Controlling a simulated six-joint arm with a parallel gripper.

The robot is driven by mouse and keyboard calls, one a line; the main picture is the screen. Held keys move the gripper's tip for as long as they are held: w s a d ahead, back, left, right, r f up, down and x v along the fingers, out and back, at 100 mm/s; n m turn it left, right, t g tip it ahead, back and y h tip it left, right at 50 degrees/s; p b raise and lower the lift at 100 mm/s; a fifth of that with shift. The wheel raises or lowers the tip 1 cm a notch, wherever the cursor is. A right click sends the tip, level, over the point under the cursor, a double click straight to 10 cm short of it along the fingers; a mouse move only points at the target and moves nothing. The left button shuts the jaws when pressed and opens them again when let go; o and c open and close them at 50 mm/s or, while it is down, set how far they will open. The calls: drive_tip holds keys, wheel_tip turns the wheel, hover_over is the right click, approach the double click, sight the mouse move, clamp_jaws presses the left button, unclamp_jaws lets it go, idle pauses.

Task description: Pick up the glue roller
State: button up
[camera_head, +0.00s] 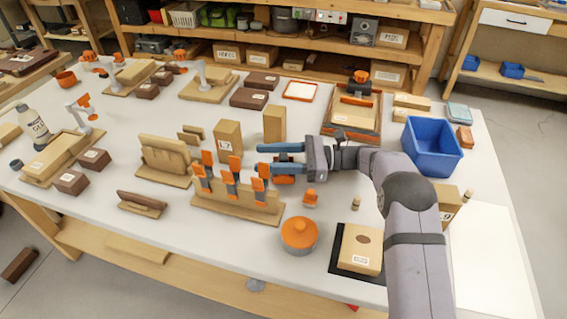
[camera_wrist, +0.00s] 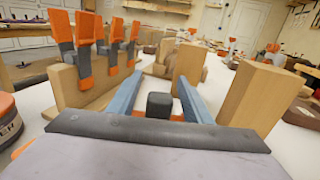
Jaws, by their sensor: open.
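My gripper (camera_head: 264,157) reaches left over the table, its two blue fingers apart. In the wrist view my gripper (camera_wrist: 159,80) shows both fingers, with a gap between them. A small orange and dark piece (camera_head: 283,180), which looks like the glue roller, lies on the white table just below the nearer finger and is partly hidden by it. In the wrist view some orange (camera_wrist: 177,118) shows low between the fingers, behind a dark block. I cannot tell whether a finger touches the piece.
A wooden rack with orange and grey clamps (camera_head: 232,190) stands close on the left. Upright wooden blocks (camera_head: 228,141) and (camera_head: 274,124) stand just beyond the fingers. An orange-lidded round tub (camera_head: 299,233) is nearer the front. A blue bin (camera_head: 433,147) stands at right.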

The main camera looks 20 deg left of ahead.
clamp_jaws()
drive_tip(key=shift+r, duration=0.15)
wheel_tip(320, 180, up, 10)
idle(0.6)
